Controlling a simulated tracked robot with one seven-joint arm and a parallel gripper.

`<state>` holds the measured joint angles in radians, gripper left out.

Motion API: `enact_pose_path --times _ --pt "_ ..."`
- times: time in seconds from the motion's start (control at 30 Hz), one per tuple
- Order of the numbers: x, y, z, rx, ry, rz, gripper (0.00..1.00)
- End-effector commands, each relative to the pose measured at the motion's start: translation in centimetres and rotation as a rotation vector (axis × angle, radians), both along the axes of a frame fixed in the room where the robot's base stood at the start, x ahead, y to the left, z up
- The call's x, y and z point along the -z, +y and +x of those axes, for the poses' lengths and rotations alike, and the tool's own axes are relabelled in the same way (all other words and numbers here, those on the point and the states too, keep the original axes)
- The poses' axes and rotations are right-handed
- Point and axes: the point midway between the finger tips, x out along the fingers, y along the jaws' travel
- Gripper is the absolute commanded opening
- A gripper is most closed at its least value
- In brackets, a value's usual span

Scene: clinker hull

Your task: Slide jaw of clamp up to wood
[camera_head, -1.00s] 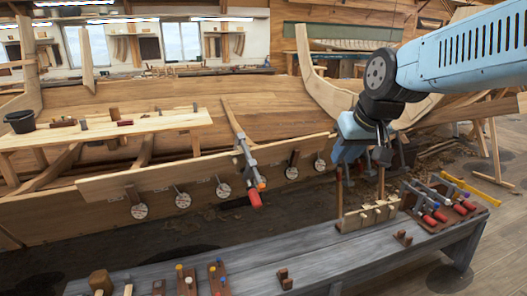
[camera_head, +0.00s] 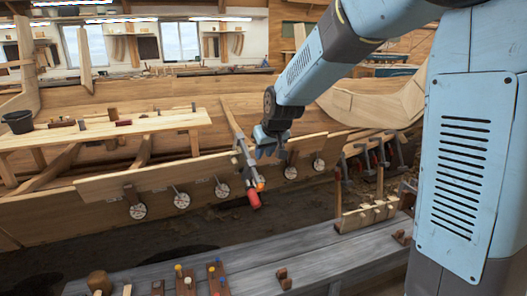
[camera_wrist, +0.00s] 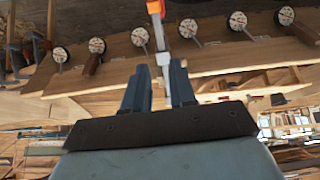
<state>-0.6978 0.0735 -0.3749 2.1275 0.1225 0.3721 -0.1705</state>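A bar clamp (camera_head: 240,158) with a grey bar, an orange part and a red handle hangs at the upper edge of the hull plank (camera_head: 160,177). My gripper (camera_head: 264,146) is just right of the clamp's upper part. In the wrist view, which looks upside down, my gripper (camera_wrist: 160,75) has its two fingers apart. The clamp's grey metal (camera_wrist: 163,58) shows between and beyond the fingertips, with its orange part (camera_wrist: 154,7) at the top edge. I cannot tell whether the fingers touch it. The fingers partly hide the plank (camera_wrist: 110,72) behind.
Several round dial-like discs (camera_head: 182,200) hang along the plank on both sides of the clamp. A grey bench (camera_head: 250,265) with small tools runs along the front. A wooden staging board (camera_head: 150,124) with tools lies at left. More clamps (camera_head: 365,158) stand to the right.

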Motion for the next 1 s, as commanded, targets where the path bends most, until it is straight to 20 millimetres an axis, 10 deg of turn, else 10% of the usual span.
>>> enact_pose_path --times 1.0 --pt "7.8 1.6 4.7 0.003 0.003 0.0 0.26"
